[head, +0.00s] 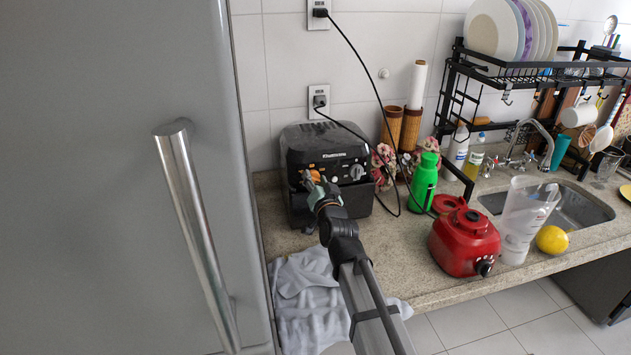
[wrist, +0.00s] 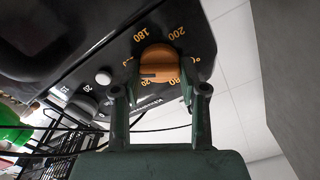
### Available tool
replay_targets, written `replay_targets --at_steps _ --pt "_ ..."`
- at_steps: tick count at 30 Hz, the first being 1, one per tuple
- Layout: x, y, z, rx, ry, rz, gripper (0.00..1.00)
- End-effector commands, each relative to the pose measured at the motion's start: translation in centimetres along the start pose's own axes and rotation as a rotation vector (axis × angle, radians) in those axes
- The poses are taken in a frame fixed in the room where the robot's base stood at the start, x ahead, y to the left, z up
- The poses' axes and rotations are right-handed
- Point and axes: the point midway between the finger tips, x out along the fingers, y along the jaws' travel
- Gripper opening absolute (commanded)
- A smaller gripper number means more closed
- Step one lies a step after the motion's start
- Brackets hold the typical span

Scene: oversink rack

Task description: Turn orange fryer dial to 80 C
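The black air fryer (head: 328,148) stands on the counter against the tiled wall. Its orange dial (wrist: 158,64) is on the front panel and shows in the wrist view with a dark line across its face. Printed 180 and 200 are legible around it; other numbers are partly hidden, and I cannot tell the exact setting. My gripper (wrist: 160,88) is open, with one finger on each side of the dial; I cannot tell whether they touch it. In the head view, my gripper (head: 317,184) is at the fryer's front left and covers part of the dial area.
A grey fridge door (head: 110,200) fills the left side. A green bottle (head: 424,182), a red blender base (head: 464,243) and a sink (head: 570,208) are to the right. A white cloth (head: 306,300) hangs over the counter's front edge. Black cords run past the fryer.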

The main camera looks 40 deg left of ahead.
Motion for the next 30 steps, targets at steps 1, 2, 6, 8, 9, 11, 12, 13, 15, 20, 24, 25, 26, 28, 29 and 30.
replay_targets --at_steps 1,2,6,8,9,11,12,13,15,20,24,25,26,28,29,30 --pt "0.03 -0.01 -0.02 0.000 0.000 0.000 0.08" --pt "0.03 -0.01 -0.02 0.000 0.000 0.000 0.08" --pt "0.05 0.01 0.02 -0.010 0.001 0.000 0.08" --pt "0.05 0.03 0.05 -0.021 0.001 0.000 0.08" --pt "0.06 0.04 0.08 -0.032 0.001 0.000 0.08" --pt "0.06 0.06 0.13 -0.051 0.001 0.000 0.08" --pt "0.07 0.08 0.17 -0.069 0.001 0.000 0.08" --pt "0.07 0.08 0.20 -0.083 0.002 -0.001 0.08" --pt "0.07 0.09 0.24 -0.122 0.002 -0.001 0.08" --pt "0.09 0.13 0.42 -0.243 0.003 -0.001 0.08" --pt "0.11 0.13 0.54 -0.370 0.004 -0.001 0.08" --pt "0.11 0.13 0.56 -0.398 0.004 -0.001 0.08" --pt "0.12 0.12 0.55 -0.428 0.004 -0.001 0.08" --pt "0.12 0.08 0.56 -0.494 0.004 -0.001 0.08" --pt "0.12 0.08 0.58 -0.522 0.004 -0.001 0.08" --pt "0.13 0.04 0.55 -0.561 0.004 -0.001 0.08"
